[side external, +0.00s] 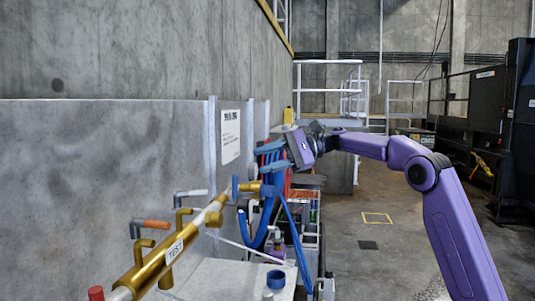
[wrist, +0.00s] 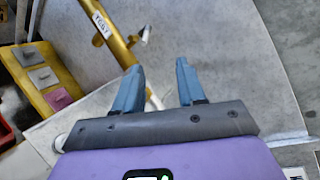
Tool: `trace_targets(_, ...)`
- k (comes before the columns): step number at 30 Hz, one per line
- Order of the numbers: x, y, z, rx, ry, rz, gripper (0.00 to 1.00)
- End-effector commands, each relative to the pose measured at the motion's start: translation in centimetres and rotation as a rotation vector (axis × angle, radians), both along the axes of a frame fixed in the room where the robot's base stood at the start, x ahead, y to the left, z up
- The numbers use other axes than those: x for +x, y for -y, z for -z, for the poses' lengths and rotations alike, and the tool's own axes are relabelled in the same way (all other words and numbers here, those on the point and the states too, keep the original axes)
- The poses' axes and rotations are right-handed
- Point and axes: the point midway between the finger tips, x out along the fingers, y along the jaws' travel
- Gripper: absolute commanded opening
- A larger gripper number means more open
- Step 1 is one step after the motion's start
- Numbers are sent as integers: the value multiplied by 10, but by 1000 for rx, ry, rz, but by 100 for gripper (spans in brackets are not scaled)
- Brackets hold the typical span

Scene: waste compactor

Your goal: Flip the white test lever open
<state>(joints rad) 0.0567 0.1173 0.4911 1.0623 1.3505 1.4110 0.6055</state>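A brass pipe (side external: 150,265) with a TEST label (side external: 174,251) runs along the grey wall at lower left. A lever with a white handle (side external: 190,193) stands out from the wall above it. The labelled pipe (wrist: 118,42) also shows at the top of the wrist view, with a small white part (wrist: 146,33) beside it; I cannot tell whether that is the lever. My gripper (side external: 262,157) is to the right of the lever, apart from it, fingers pointing left. In the wrist view its blue fingers (wrist: 158,68) are spread with nothing between them.
An orange-handled lever (side external: 152,224) is below the white one. Blue hoses (side external: 268,215) hang below my gripper. A yellow panel with grey and pink blocks (wrist: 42,78) is at left in the wrist view. The floor (side external: 375,265) at right is largely clear.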

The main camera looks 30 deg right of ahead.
Motion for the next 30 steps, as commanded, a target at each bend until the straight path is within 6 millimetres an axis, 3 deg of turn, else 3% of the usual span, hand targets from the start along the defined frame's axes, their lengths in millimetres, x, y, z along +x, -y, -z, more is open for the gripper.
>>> trace_targets(6,0,-1,-13,0,0,-2,40)
trace_targets(17,0,-1,-14,2,-4,-1,40)
trace_targets(20,1,0,-4,44,-76,-1,40)
trace_targets(27,3,2,53,326,-551,1,40)
trace_targets(30,3,3,66,404,-680,2,40)
